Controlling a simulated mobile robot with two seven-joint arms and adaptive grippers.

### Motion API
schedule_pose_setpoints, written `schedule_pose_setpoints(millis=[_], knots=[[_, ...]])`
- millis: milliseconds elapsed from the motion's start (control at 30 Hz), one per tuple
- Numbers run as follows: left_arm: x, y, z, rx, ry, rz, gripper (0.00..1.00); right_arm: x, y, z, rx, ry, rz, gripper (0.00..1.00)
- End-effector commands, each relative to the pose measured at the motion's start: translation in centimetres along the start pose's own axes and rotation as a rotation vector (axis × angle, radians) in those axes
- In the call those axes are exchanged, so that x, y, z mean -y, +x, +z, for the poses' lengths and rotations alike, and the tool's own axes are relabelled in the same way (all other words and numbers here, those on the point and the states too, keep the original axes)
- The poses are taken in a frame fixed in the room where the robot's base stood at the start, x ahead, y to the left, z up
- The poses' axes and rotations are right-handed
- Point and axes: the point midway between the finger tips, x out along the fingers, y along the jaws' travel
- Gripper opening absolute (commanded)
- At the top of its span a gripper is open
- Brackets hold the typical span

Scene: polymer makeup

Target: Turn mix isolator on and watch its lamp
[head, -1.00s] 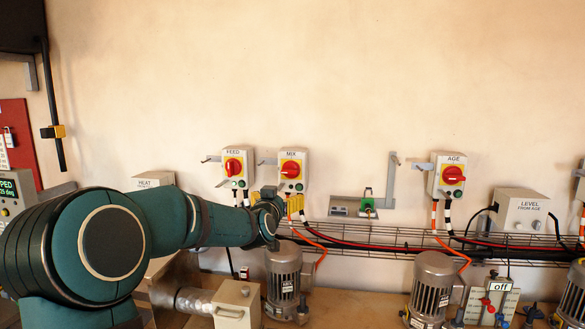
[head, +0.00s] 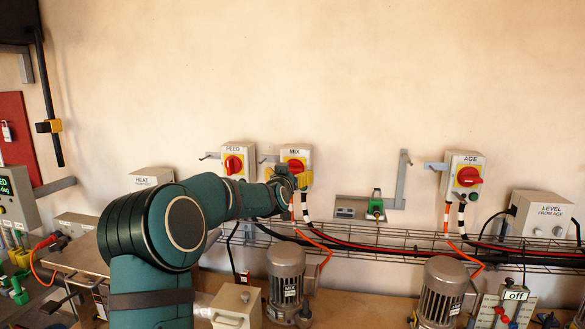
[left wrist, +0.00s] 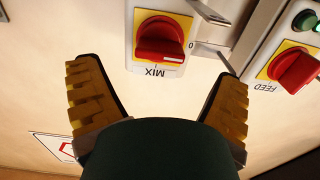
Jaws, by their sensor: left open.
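The MIX isolator (head: 296,152) is a pale box on the wall with a red rotary knob on a yellow plate. A white mark on the bar lies toward the "0" side. The open, empty fingers of my left gripper (left wrist: 157,70) are spread either side below the knob, apparently apart from it. I cannot see the MIX lamp.
The FEED isolator (head: 237,160) is close left of MIX; its dark green lamp (left wrist: 305,20) shows in the left wrist view. The AGE isolator (head: 463,175) is farther right. A wire cable tray (head: 400,238) and motors (head: 286,275) are below. The wall above is clear.

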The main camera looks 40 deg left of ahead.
Motion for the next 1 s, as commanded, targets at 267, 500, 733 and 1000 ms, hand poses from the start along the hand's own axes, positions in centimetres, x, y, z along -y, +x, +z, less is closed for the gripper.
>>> schedule_pose_setpoints(millis=[267,500,733,1000], knots=[[-0.1,3.8,-0.1,-0.001,-0.001,0.001,0.92,0.4,-1.2,-0.1,0.000,0.000,-0.002,0.47],[0.0,4.9,-0.1,-0.001,0.000,0.001,0.92,0.5,-1.4,-0.2,0.000,0.000,-0.003,0.47],[0.0,4.9,0.0,-0.001,0.000,0.001,0.92,0.5,-1.4,-0.2,0.000,0.001,-0.003,0.47],[-0.1,4.9,0.0,-0.001,-0.001,0.001,0.23,0.5,-1.4,-0.2,0.000,0.000,-0.003,0.47]])
